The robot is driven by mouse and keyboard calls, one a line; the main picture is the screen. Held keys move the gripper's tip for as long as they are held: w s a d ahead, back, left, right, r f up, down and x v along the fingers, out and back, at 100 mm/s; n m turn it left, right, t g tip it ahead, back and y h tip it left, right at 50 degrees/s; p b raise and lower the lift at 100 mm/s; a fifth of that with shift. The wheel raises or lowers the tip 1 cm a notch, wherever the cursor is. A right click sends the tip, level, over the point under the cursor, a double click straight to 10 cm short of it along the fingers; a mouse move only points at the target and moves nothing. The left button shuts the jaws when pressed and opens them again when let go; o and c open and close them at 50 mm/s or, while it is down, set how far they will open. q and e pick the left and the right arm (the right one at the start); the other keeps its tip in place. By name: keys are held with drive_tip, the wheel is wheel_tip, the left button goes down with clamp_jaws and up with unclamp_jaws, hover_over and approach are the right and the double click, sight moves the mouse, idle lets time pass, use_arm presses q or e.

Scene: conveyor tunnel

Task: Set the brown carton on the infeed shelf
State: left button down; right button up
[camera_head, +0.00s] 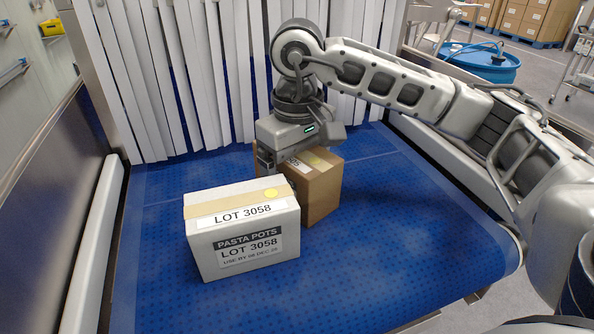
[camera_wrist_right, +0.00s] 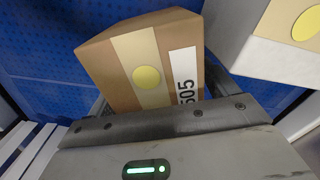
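The brown carton (camera_head: 322,188) stands upright on the blue belt, behind and to the right of a white carton. It has a tape strip, a yellow dot and a label partly reading "505"; its top shows in the right wrist view (camera_wrist_right: 128,62). My right gripper (camera_head: 268,158) points down at the carton's rear left part. In the right wrist view its fingers (camera_wrist_right: 160,95) look open, one on each side of the carton's near end. I cannot tell whether either touches it. My left gripper is not in view. I cannot make out the infeed shelf.
The white carton (camera_head: 243,228), marked "LOT 3058", stands close by on the belt (camera_head: 400,275). White strip curtains (camera_head: 165,75) hang behind. Side rails (camera_head: 98,235) border the belt. The belt's right and front parts are clear. A blue tub (camera_head: 485,62) stands beyond.

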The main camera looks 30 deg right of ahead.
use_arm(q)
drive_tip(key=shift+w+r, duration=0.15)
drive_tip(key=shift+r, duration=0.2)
